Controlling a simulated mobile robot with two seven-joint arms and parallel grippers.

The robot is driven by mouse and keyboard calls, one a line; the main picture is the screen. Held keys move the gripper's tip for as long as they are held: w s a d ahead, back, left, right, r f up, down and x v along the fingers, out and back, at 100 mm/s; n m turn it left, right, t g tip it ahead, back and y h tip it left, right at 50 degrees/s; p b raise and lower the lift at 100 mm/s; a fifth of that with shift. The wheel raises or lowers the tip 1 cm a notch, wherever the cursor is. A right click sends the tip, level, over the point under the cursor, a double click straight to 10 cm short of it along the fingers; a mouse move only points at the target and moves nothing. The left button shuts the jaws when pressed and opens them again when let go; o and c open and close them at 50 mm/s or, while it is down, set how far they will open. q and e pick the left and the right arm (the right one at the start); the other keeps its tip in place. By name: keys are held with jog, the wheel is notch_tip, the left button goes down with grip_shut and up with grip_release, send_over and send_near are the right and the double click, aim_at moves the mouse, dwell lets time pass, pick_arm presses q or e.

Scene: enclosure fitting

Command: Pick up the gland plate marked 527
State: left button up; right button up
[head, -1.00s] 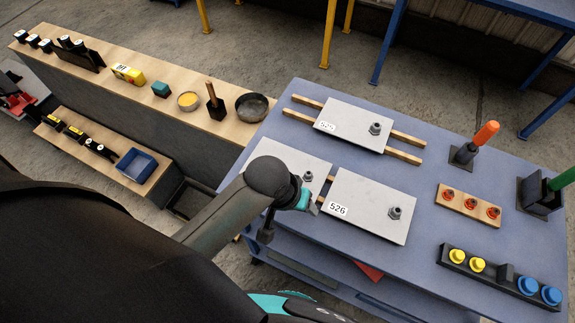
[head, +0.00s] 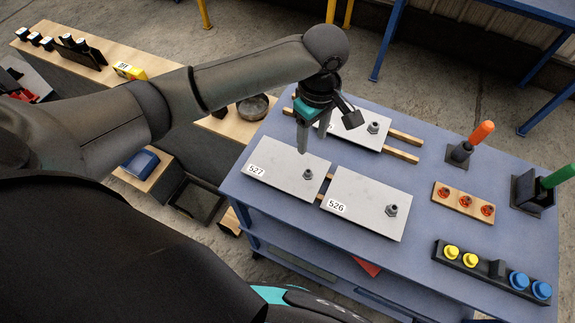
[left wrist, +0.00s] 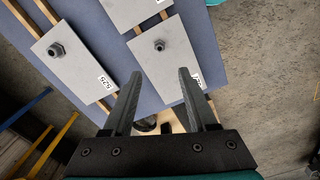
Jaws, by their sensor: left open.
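The gland plate marked 527 (head: 282,178) is a flat grey plate with a dark gland near its right end. It lies at the left front of the blue table, and its label shows at its left end. My left gripper (head: 312,143) is open and empty, pointing down over the far edge of this plate, apparently above it. In the left wrist view, plate 527 (left wrist: 165,58) lies beyond the open fingers (left wrist: 159,76), and the right finger partly hides its label. My right gripper is not in view.
Plate 526 (head: 368,205) lies close to the right of 527. A third plate (head: 352,132) lies behind on wooden strips, its label mostly hidden by my gripper; it reads 525 in the left wrist view (left wrist: 62,58). A red-fitted block (head: 464,202) stands farther right.

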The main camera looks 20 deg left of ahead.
aim_at(309, 171)
pick_arm(q)
notch_tip(309, 171, down, 14)
jog(key=shift+d+f+b, duration=0.1)
jog(key=shift+d+b, duration=0.05)
jog(key=shift+b, duration=0.85)
jog(key=shift+c, duration=0.3)
grip_shut()
